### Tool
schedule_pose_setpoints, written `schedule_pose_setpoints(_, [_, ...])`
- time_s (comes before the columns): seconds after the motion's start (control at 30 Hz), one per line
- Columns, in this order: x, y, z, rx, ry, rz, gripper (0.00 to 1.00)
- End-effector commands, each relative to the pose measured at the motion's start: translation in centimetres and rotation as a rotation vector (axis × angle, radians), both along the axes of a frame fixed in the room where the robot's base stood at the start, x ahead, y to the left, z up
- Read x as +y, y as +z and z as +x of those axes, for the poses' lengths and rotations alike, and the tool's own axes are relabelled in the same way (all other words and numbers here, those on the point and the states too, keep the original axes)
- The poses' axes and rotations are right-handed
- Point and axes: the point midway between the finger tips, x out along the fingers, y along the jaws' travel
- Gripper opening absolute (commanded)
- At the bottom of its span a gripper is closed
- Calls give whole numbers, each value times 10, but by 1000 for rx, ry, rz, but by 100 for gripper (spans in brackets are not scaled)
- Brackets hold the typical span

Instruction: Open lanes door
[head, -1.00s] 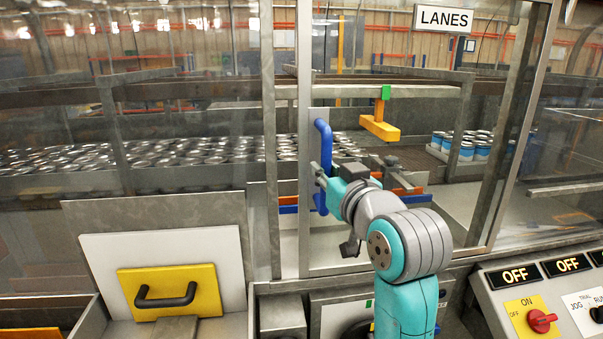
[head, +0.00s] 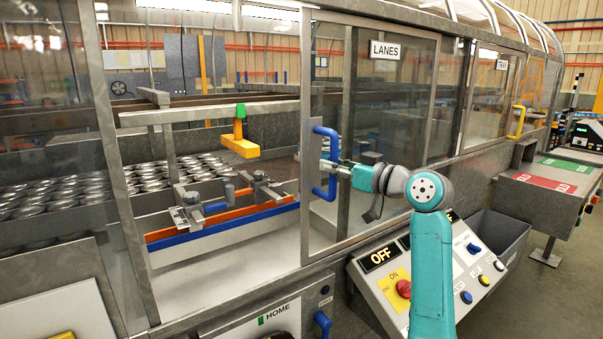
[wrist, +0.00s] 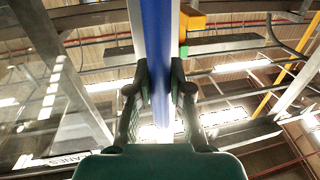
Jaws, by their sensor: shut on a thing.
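The lanes door (head: 392,105) is a clear sliding panel in a metal frame with a LANES sign (head: 385,50) at its top. It stands to the right of a wide opening in the machine's front. Its blue vertical handle (head: 317,165) is on the door's left edge. My gripper (head: 335,168) is shut on the blue handle. In the wrist view the blue handle bar (wrist: 157,60) runs between the two fingers of my gripper (wrist: 160,90), one finger on each side.
Through the opening are metal cans (head: 160,172), orange and blue rails (head: 225,217) with clamps, and a yellow hanging piece (head: 240,146). A control panel (head: 425,262) with an OFF display and a red knob sits below the door. A grey bin (head: 497,238) stands further right.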

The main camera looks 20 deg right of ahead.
Motion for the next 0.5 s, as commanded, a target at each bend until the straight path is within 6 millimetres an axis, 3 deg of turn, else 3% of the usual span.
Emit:
schedule_pose_setpoints(0.03, [-13, 0, 3, 0, -4, 1, 0])
schedule_pose_setpoints(0.2, [-36, 0, 10, 0, -2, 1, 0])
schedule_pose_setpoints(0.5, [-48, 0, 15, 0, 1, 0, 0])
